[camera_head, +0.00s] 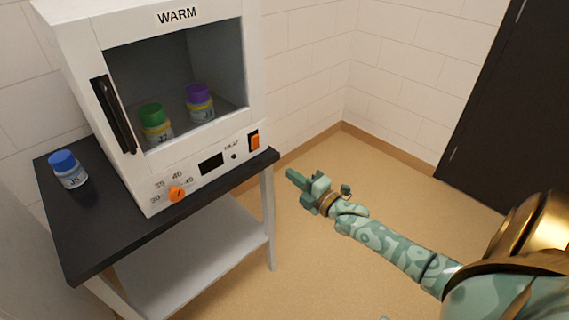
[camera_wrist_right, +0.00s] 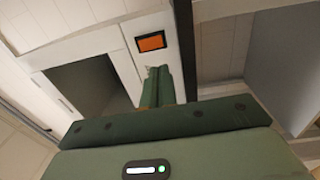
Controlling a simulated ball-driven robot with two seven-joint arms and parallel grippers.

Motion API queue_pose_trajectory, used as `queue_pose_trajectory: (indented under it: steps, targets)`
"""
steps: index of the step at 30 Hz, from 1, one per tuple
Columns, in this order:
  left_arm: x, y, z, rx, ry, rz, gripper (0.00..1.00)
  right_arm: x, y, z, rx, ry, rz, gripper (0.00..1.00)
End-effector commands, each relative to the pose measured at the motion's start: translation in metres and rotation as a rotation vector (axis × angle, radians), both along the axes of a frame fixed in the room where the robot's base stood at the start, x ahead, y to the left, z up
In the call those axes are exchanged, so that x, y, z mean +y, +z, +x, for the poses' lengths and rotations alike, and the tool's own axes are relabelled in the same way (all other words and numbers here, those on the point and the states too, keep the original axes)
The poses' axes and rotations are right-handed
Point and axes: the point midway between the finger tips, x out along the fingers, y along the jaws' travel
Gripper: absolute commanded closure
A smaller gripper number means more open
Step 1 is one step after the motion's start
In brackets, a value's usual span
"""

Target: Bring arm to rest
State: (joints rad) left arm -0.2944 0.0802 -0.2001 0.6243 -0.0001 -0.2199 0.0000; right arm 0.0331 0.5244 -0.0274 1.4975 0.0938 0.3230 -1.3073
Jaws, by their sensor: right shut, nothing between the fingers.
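My right gripper (camera_head: 296,178) is shut and empty. In the head view it hangs over open floor to the right of the table, apart from the white oven. My right arm (camera_head: 390,245) comes in from the lower right. In the right wrist view the shut fingers (camera_wrist_right: 158,86) point toward the oven's orange switch (camera_wrist_right: 151,41). My left arm and gripper do not show.
The white oven marked WARM (camera_head: 219,140) stands on a black-topped table (camera_head: 95,235). Inside are a green-capped jar (camera_head: 154,122) and a purple-capped jar (camera_head: 199,103). A blue-capped jar (camera_head: 68,169) stands left of the oven. A dark door (camera_head: 500,110) is at the right.

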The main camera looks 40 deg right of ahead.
Motion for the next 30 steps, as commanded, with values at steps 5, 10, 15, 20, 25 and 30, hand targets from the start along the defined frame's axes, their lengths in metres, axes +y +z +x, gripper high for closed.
queue_pose_trajectory:
  steps: [5, 10, 15, 20, 25, 30]
  targets:
    - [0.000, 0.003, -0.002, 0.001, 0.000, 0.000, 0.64, -0.001, -0.001, -0.010, 0.000, -0.001, 0.001, 1.00]
    - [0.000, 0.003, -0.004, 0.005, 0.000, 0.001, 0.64, -0.001, -0.002, -0.011, 0.000, 0.000, 0.001, 1.00]
    - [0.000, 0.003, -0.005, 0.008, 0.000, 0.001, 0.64, -0.001, -0.002, -0.010, 0.001, 0.000, 0.001, 1.00]
    - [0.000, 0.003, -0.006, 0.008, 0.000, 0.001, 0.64, -0.001, -0.002, -0.010, 0.001, 0.000, 0.000, 1.00]
    - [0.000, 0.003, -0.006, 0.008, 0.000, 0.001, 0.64, -0.001, -0.004, -0.010, 0.014, 0.000, 0.065, 1.00]
    - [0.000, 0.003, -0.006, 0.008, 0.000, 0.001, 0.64, -0.025, -0.085, -0.029, 0.265, -0.116, 0.373, 1.00]
